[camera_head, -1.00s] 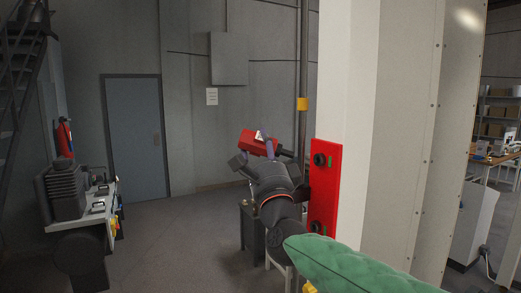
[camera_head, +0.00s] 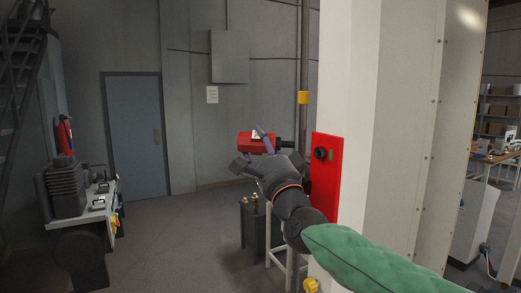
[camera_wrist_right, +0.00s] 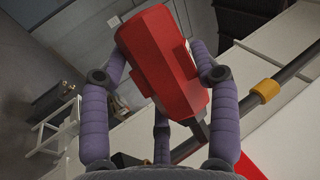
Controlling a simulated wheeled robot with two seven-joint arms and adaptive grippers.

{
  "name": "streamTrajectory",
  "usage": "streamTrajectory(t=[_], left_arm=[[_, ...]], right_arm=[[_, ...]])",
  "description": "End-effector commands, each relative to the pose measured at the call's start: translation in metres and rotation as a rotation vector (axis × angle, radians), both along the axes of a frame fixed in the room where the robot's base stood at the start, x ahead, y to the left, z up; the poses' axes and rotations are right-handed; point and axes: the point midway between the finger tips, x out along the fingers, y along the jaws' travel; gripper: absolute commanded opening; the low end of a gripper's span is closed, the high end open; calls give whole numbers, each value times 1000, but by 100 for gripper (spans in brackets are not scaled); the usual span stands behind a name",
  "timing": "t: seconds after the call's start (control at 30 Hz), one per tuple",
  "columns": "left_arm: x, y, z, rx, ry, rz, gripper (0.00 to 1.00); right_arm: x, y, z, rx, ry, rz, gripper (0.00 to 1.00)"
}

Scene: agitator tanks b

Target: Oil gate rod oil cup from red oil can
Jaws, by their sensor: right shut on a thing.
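The red oil can (camera_head: 256,146) is held in my right gripper (camera_head: 263,137), left of the white column in the head view. It lies roughly level there, its dark spout pointing right towards the gate rod (camera_head: 304,60). In the right wrist view the purple fingers of my right gripper (camera_wrist_right: 160,85) close around the red can (camera_wrist_right: 160,60). The spout points down and right, near the dark rod (camera_wrist_right: 296,68); I cannot tell if they touch. The rod carries a yellow collar (camera_head: 303,97). I cannot make out the oil cup. My left gripper is not in view.
A dark box (camera_head: 258,222) and a pale stand are below the arm. A bench (camera_head: 105,205) stands at the left. The middle floor is open.

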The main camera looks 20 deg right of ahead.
Motion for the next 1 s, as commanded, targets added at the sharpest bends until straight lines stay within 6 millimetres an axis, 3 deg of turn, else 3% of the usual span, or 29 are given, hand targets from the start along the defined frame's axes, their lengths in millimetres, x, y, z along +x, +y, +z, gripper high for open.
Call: streamTrajectory(t=[0.03, 0.8, 1.0], left_arm=[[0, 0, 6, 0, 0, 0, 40], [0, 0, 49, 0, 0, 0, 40], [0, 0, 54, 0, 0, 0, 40]], right_arm=[[-1, 0, 9, 1, -4, 0, 16], [0, 0, 75, 2, -3, -1, 16], [0, 0, 82, 2, -2, 0, 16]])
